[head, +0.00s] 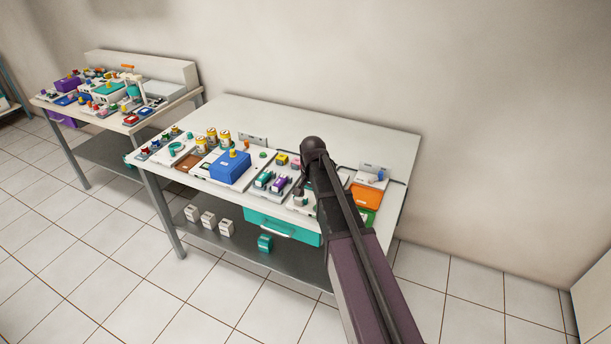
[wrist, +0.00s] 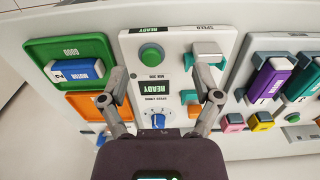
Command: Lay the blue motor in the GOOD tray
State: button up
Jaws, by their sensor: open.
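The GOOD tray (wrist: 85,46) is a green tray at the upper left of the wrist view; its green edge also shows in the head view (head: 368,216), partly behind my arm. The blue motor (wrist: 90,68), with a white end marked 2, lies in it, slightly slanted to the rim. My gripper (wrist: 160,78) is open and empty above the white test panel (wrist: 172,62), right of the tray. Its left finger is close to the motor's right end in the picture; I cannot tell the height gap.
An orange tray (wrist: 84,106) adjoins the green one. The panel carries a green button (wrist: 151,54), a teal-and-white fixture (wrist: 207,54) and a blue knob (wrist: 158,120). Purple (wrist: 270,80) and teal (wrist: 303,80) motors sit in a rack at right. The table's back (head: 290,118) is clear.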

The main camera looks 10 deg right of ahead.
jog(key=w, duration=0.6)
jog(key=w+f, duration=0.1)
jog(key=w, duration=0.1)
jog(key=shift+w+a+b, duration=0.2)
jog(key=shift+w+b, duration=0.2)
jog(key=shift+w+f+b, duration=0.2)
jog(key=shift+f+b, duration=1.55)
jog(key=shift+b, duration=0.05)
notch_tip(320, 180, up, 6)
jog(key=p, duration=0.6)
jog(key=shift+s+d+r, duration=0.1)
jog(key=shift+d+r, duration=0.05)
jog(key=shift+r, duration=0.1)
jog(key=s+n, duration=0.7)
jog(key=s, duration=2.2)
jog(key=shift+a, duration=0.25)
